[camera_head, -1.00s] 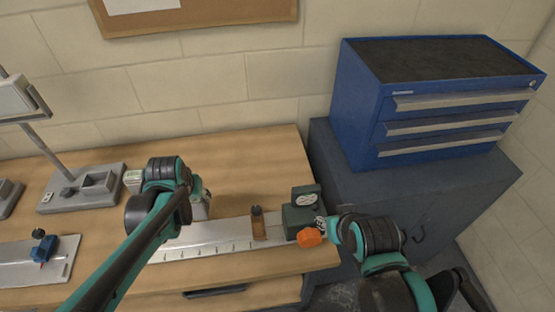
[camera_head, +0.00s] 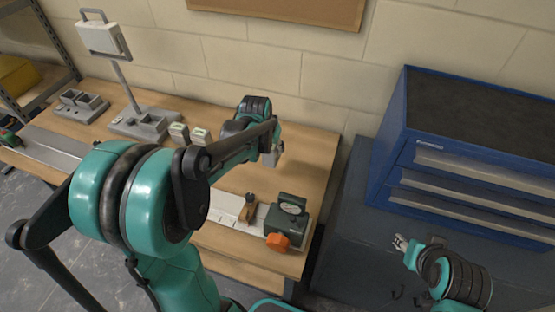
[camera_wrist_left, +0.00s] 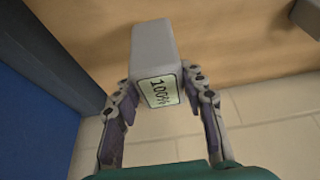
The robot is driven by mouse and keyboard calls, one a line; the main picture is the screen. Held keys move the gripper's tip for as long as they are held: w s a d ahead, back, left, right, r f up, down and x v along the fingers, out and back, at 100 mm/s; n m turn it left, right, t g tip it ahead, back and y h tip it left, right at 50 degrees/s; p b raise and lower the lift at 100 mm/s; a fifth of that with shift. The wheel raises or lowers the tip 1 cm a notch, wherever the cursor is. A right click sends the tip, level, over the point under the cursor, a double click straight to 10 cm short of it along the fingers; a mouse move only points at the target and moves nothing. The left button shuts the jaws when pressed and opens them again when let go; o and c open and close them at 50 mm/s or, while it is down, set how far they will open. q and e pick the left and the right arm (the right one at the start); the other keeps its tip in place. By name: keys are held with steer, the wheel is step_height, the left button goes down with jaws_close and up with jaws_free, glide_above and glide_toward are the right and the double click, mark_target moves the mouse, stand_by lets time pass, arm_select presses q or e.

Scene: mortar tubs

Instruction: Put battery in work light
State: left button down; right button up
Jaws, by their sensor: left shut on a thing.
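My left gripper (camera_head: 271,155) is shut on a grey block battery (camera_wrist_left: 154,50) with a pale label reading 100%. It holds the battery above the right part of the bench; the battery's far end is hard to see in the head view. The work light (camera_head: 103,39) stands at the left, its lamp on a post over a grey base (camera_head: 143,123) with a raised socket. Two batteries with green labels (camera_head: 179,132) (camera_head: 200,136) stand right of that base. My right gripper (camera_head: 400,243) is over the dark cabinet, apart from anything; its fingers are too small to judge.
A grey base with sockets (camera_head: 80,105) is at the far left. A dark green device (camera_head: 286,220) with an orange knob (camera_head: 277,242) and a brown block (camera_head: 248,208) are at the bench's front right. A blue drawer chest (camera_head: 470,165) stands on the dark cabinet (camera_head: 350,235).

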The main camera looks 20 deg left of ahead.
mark_target(272, 162)
arm_select(q)
step_height(272, 162, down, 8)
steer(key=shift+d+f+b, duration=0.15)
steer(key=shift+b, duration=1.1)
steer(key=shift+f, duration=0.1)
steer(key=c, duration=1.3)
jaws_free()
steer(key=shift+f, duration=0.1)
steer(key=o, duration=0.4)
